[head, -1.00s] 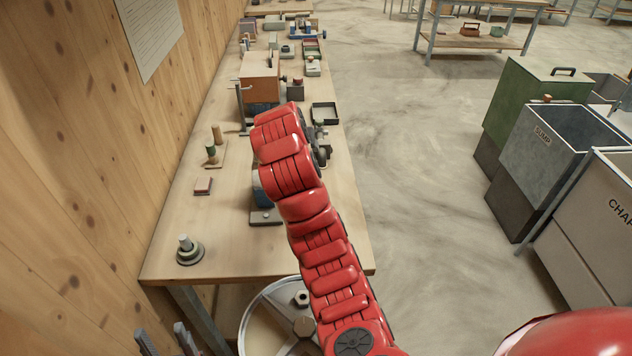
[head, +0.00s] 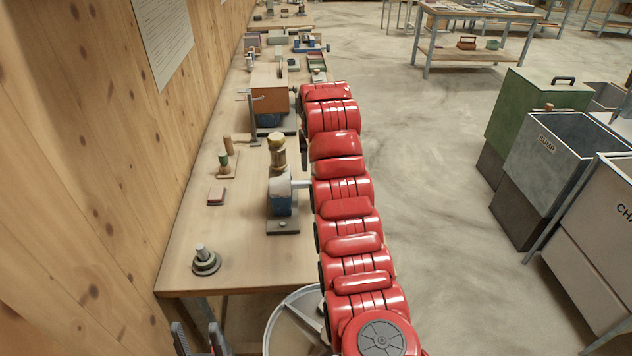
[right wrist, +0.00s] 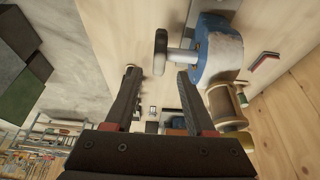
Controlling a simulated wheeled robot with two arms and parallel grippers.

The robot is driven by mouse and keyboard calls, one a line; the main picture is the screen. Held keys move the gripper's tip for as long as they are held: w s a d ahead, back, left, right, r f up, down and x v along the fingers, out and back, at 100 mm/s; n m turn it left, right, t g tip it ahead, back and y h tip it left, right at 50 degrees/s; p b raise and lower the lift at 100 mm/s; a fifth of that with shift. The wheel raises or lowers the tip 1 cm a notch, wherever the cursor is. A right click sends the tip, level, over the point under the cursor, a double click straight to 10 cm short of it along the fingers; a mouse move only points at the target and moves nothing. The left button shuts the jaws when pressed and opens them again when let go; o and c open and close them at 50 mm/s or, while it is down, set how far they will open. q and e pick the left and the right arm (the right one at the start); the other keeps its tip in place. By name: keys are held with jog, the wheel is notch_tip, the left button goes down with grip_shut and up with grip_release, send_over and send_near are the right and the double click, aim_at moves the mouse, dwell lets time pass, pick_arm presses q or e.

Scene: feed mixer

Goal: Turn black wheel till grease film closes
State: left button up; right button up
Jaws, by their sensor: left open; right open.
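The black wheel (right wrist: 161,52) sits on a pale shaft (right wrist: 183,57) that sticks out of a blue and white housing (right wrist: 217,52) in the right wrist view. In the head view the blue-based machine (head: 281,203) stands on the bench with a brass cup (head: 278,152) on top; my right arm hides the wheel. My right gripper (right wrist: 157,71) is open and empty, its fingertips a little short of the wheel, not around it. I cannot make out the grease film. My left gripper (head: 198,338) is open and empty, low beside the bench's near end.
The wooden bench (head: 180,270) runs along a plank wall. A stepped grey piece (head: 205,260), a red block (head: 216,196) and a brown box (head: 270,92) stand on it. Grey and green bins (head: 548,170) stand at right; the floor between is clear.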

jog(key=p+x, duration=0.2)
jog(key=x, duration=0.7)
jog(key=shift+w+f, duration=0.1)
jog(key=shift+f, duration=0.25)
jog(key=shift+w+f, duration=0.3)
jog(key=shift+f, duration=0.35)
grip_shut()
